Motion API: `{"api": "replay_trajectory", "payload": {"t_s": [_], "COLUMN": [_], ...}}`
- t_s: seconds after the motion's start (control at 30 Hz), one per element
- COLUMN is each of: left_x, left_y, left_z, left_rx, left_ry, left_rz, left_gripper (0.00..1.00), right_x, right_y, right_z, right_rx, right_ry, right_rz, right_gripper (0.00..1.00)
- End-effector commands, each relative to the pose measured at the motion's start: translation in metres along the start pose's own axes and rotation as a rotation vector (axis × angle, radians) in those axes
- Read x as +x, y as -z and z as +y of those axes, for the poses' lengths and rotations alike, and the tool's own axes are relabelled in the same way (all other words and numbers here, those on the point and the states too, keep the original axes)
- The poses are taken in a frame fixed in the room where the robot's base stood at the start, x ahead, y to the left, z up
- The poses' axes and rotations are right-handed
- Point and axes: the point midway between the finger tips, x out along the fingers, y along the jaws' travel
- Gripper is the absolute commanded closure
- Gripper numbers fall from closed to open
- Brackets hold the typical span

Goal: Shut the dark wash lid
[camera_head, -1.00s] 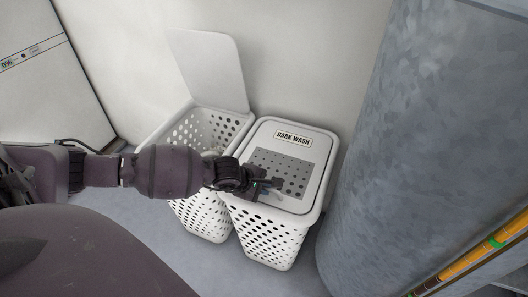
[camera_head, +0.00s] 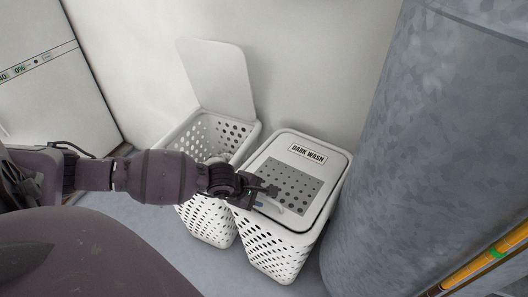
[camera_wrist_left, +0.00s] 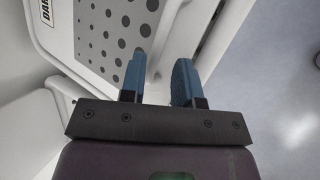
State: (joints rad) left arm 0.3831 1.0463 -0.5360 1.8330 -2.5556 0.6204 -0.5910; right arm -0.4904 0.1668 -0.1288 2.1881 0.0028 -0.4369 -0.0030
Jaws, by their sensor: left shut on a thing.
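The dark wash lid (camera_head: 318,171) is white, with a grey perforated panel and a DARK WASH label (camera_head: 308,153). It lies down over the top of the right-hand white basket (camera_head: 277,245); I cannot tell whether it is fully seated. My left gripper (camera_head: 267,193) is at the lid's front left part, shut on the lid near its front edge. In the left wrist view, the two blue fingers of the left gripper (camera_wrist_left: 160,78) stand a little apart beside the lid's perforated panel (camera_wrist_left: 115,30). The exact grip is partly hidden by the fingers. My right gripper is not in view.
A second white basket (camera_head: 208,215) stands close on the left, its lid (camera_head: 214,75) raised against the wall. A large grey metal cylinder (camera_head: 430,150) is close on the right. A white appliance (camera_head: 55,75) stands at the far left. Open floor shows in front.

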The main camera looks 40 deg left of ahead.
Motion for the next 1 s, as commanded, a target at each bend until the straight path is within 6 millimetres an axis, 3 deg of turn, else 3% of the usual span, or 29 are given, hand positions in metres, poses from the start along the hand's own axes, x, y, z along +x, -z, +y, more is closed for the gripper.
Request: {"api": "replay_trajectory", "payload": {"t_s": [0.03,0.1,0.33,1.0], "left_x": [-0.017,-0.029,-0.058,-0.064], "left_y": [-0.003,-0.003,-0.005,-0.005], "left_z": [0.004,0.006,0.008,0.008], "left_rx": [0.001,0.002,0.003,0.003], "left_ry": [-0.007,-0.011,-0.016,-0.018], "left_rz": [-0.002,-0.004,-0.008,-0.01], "left_gripper": [0.77,0.77,0.77,0.77], "right_x": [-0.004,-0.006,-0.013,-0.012], "right_y": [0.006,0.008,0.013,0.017], "right_z": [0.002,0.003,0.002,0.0], "right_rx": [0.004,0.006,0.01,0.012], "right_ry": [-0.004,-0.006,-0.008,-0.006], "right_rz": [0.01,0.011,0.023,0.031], "right_gripper": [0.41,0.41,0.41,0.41]}}
